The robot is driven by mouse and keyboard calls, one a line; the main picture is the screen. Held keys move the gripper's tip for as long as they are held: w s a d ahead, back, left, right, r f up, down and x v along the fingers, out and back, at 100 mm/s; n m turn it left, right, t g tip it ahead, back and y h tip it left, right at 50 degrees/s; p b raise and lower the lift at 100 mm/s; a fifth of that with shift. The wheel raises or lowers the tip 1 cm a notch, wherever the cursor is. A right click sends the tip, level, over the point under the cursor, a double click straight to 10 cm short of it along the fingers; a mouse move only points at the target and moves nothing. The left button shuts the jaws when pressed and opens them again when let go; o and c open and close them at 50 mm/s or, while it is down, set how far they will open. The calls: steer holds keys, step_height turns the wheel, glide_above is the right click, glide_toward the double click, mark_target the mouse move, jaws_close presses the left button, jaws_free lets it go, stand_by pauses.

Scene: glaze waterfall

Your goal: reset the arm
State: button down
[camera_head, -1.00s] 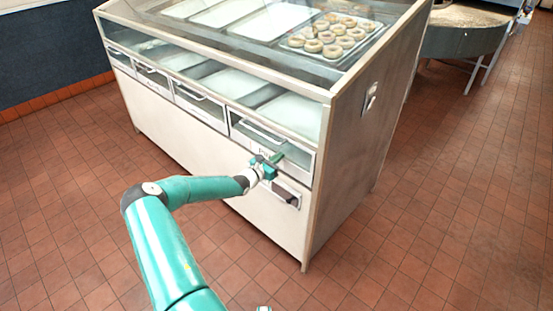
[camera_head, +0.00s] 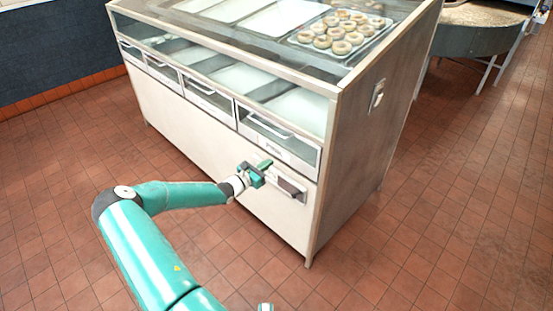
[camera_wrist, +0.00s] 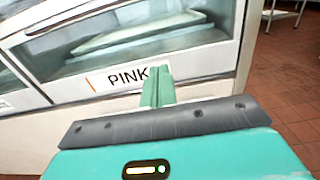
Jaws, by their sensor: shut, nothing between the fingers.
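My teal arm reaches from the bottom of the head view toward the front of a display case. My gripper (camera_head: 262,168) is shut and empty, in front of the case below its rightmost drawer (camera_head: 278,138). In the wrist view my gripper's closed green fingers (camera_wrist: 158,88) overlap the drawer's lower edge, beside a label (camera_wrist: 127,76) reading "PINK". I cannot tell whether the fingertips touch the case.
The display case (camera_head: 200,125) has a row of glass-fronted drawers and a tray of donuts (camera_head: 340,33) on top. A round table (camera_head: 475,30) stands back right. Tiled floor is clear around.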

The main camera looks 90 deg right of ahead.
steer(key=v, duration=0.4)
steer(key=shift+w, duration=0.1)
steer(key=w+a+r+m+t+y, duration=0.35)
steer(key=w+a+r, duration=0.25)
steer(key=w+a, duration=0.4)
steer(key=w+a+r+m+t+y, duration=0.25)
steer(key=w+a+r+m, duration=0.2)
steer(key=w+a, duration=0.5)
steer(key=w+a+r+m+t+y, duration=0.25)
steer(key=w+a+r, duration=0.45)
steer(key=a, duration=0.5)
steer(key=w+a+r+t+y, duration=0.1)
steer(key=w+a+r+t, duration=0.2)
steer(key=a, duration=0.5)
steer(key=a+r+t+y, duration=0.1)
steer(key=a+r+t, duration=0.1)
steer(key=a+r, duration=0.5)
steer(key=s+a+r+t+y, duration=0.1)
steer(key=s+a+r+t, duration=0.1)
steer(key=a, duration=0.7)
steer(key=s+a+r+t+y, duration=0.2)
steer(key=s+a, duration=0.1)
steer(key=a, duration=0.6)
steer(key=shift+s+a+n, duration=0.3)
steer(key=shift+n, duration=0.15)
